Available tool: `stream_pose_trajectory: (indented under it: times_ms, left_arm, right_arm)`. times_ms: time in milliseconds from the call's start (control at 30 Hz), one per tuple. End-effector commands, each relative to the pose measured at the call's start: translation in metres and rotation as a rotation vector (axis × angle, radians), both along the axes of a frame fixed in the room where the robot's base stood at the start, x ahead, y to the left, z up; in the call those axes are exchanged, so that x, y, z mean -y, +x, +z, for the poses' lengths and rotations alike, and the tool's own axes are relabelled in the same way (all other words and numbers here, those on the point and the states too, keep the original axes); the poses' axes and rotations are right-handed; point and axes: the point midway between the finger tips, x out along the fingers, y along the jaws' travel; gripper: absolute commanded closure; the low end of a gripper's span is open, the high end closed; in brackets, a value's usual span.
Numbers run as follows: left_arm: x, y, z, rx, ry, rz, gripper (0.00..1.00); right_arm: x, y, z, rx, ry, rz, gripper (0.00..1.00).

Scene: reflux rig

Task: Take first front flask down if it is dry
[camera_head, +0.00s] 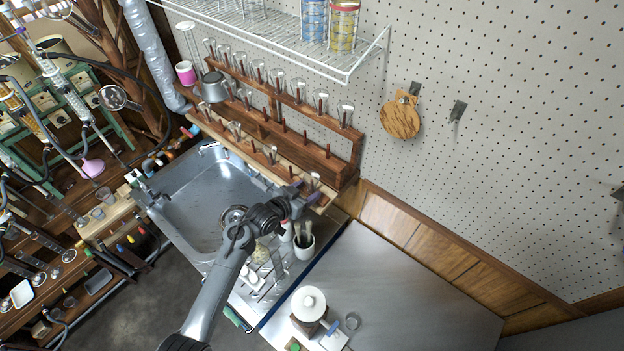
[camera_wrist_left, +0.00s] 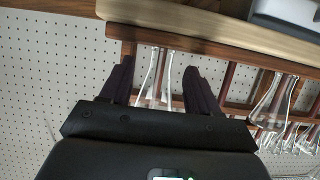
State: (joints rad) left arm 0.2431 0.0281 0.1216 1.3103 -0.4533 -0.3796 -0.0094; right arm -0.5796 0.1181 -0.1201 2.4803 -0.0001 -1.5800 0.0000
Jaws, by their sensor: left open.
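The wooden drying rack (camera_head: 331,163) stands along the wall behind the sink, with clear glass flasks upside down on its pegs. The front-row flask at the right end (camera_head: 315,181) is right at my left gripper (camera_head: 306,191). In the left wrist view my left gripper (camera_wrist_left: 157,68) is open, with a clear flask (camera_wrist_left: 150,78) between its fingers. I cannot tell whether the fingers touch the glass, nor whether the flask is wet or dry. My right gripper is not in view.
The steel sink (camera_head: 190,212) lies below the rack. A cup of brushes (camera_head: 304,246) and glassware stand just below my left gripper. A wire shelf (camera_head: 290,52) with tins hangs above the rack. The steel counter (camera_head: 420,290) at the right is mostly clear.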

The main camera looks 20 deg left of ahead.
Motion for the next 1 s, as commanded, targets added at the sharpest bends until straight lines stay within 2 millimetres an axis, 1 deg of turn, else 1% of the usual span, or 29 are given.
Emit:
stream_pose_trajectory:
  times_ms: [67, 200, 500, 867, 900, 1000]
  left_arm:
    - [0.002, 0.008, -0.002, 0.000, -0.002, 0.001, 0.39]
    - [0.005, 0.015, -0.006, 0.000, 0.000, -0.001, 0.39]
    - [0.005, 0.016, -0.007, 0.000, 0.000, 0.000, 0.39]
    - [0.005, 0.016, -0.007, 0.000, 0.000, 0.000, 0.94]
    - [0.005, 0.016, -0.007, 0.000, 0.000, 0.000, 0.97]
    - [0.005, 0.016, -0.007, 0.000, 0.000, 0.000, 0.97]
  right_arm:
    - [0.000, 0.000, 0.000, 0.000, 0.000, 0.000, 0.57]
    - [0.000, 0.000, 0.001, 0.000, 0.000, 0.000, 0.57]
    - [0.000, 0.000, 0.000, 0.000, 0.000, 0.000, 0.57]
    - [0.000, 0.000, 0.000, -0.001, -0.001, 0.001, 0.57]
    - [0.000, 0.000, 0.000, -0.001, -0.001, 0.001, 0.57]
    - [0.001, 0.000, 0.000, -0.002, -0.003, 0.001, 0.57]
